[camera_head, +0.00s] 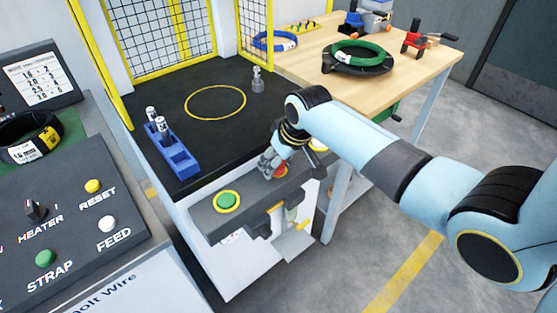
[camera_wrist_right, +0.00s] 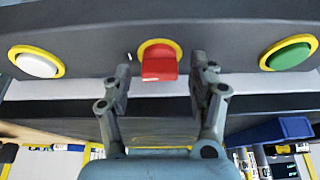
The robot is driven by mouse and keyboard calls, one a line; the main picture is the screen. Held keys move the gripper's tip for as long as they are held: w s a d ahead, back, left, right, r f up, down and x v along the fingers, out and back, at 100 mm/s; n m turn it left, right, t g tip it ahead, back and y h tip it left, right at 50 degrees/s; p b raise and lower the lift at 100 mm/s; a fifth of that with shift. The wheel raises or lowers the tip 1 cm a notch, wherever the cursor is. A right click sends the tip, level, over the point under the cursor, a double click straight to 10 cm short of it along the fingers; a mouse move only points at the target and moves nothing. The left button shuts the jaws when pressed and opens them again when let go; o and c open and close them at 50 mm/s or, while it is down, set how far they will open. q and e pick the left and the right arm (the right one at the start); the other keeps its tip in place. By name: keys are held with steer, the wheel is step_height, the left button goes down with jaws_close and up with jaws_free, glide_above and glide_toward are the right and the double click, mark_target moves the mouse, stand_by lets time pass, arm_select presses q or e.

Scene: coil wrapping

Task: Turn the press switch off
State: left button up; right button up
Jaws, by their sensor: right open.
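The press switch is a red knob (camera_wrist_right: 159,67) on a yellow ring, in the middle of the dark press panel (camera_wrist_right: 100,40) in the right wrist view. My right gripper (camera_wrist_right: 163,75) is open, with one finger on either side of the knob and a gap to each. In the head view, my right gripper (camera_head: 270,162) is at the front panel of the press and partly hides the red switch (camera_head: 281,170). My left gripper is in neither view.
A green button (camera_head: 228,200) lies left of the switch and a white button (camera_head: 318,146) right of it. A blue rack (camera_head: 178,160) stands on the black press table (camera_head: 190,85). A wooden table (camera_head: 410,68) with coils is behind. A control panel (camera_head: 70,220) is at left.

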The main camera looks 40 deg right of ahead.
steer(key=shift+c, duration=0.2)
steer(key=shift+c, duration=1.1)
steer(key=c, duration=0.9)
